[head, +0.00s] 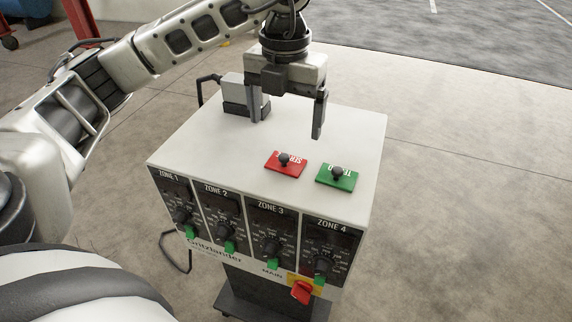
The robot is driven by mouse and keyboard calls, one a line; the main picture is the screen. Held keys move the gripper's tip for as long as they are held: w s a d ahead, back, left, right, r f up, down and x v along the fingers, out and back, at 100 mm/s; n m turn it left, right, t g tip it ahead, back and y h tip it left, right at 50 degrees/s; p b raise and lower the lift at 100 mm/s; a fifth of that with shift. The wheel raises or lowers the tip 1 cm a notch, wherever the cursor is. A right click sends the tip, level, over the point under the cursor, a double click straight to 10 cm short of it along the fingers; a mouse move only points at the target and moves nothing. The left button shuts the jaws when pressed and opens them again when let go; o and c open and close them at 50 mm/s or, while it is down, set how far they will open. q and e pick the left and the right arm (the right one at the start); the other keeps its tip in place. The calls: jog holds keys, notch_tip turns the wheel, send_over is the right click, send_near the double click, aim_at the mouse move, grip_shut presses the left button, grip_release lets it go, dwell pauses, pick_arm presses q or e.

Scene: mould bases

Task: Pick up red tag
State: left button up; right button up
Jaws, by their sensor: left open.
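The red tag (272,164) is a flat plate with white lettering and a dark round knob. It lies on the white top of the control box (210,145), near the front edge. My left gripper (287,122) points down above the box top, a little behind the red tag. Its two dark fingers are spread apart with nothing between them. It does not touch the tag. My right gripper is not in this view.
A green tag (337,175) with a similar knob lies just right of the red tag. A grey connector (238,95) stands at the back left of the box top. Dials and a red main switch (302,292) are on the front. The right side of the top is clear.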

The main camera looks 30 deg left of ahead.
aim_at(283, 157)
pick_arm(q)
notch_tip(283, 157, down, 4)
jog(key=shift+r, duration=0.25)
jog(key=shift+s+a+f+p, duration=0.15)
jog(key=shift+f+p, duration=0.3)
jog(key=shift+f, duration=2.25)
jog(key=shift+c, duration=0.3)
jog(key=c, duration=1)
